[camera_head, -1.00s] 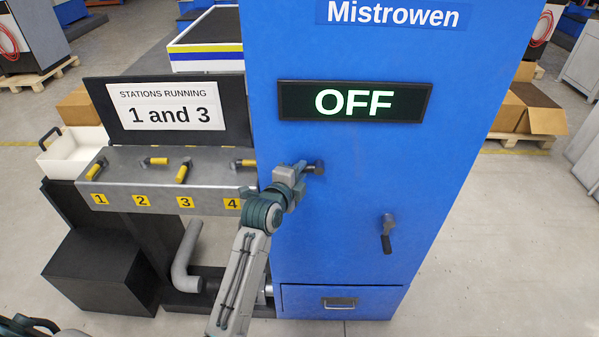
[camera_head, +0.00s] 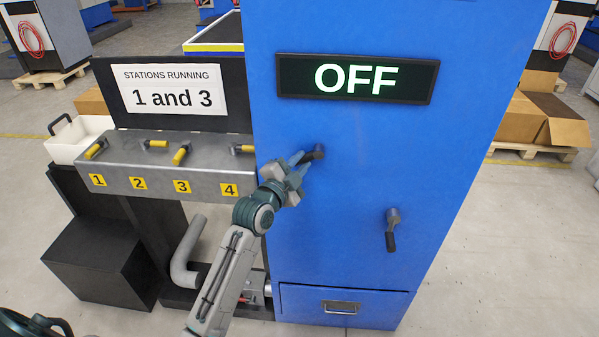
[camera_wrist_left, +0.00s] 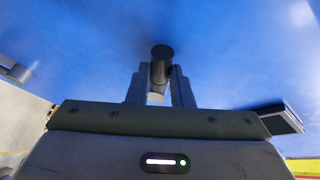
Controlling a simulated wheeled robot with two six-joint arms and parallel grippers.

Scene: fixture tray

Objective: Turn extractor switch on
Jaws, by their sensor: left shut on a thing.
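The extractor switch is a dark lever (camera_head: 317,152) on the front of the blue cabinet (camera_head: 340,215). It sits below a black display (camera_head: 357,78) that reads OFF in white letters. My left gripper (camera_head: 301,161) is at the lever, shut on it, coming in from the lower left. In the left wrist view the dark round end of the lever (camera_wrist_left: 161,53) stands between the two fingers of the gripper (camera_wrist_left: 160,82). The fingers partly hide the lever in the head view. My right gripper is not in view.
A second dark lever (camera_head: 392,229) hangs down lower right on the cabinet, above a drawer (camera_head: 340,307). On the left, a grey console (camera_head: 190,168) has several yellow-handled levers. A sign (camera_head: 175,90) above it reads stations 1 and 3 running.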

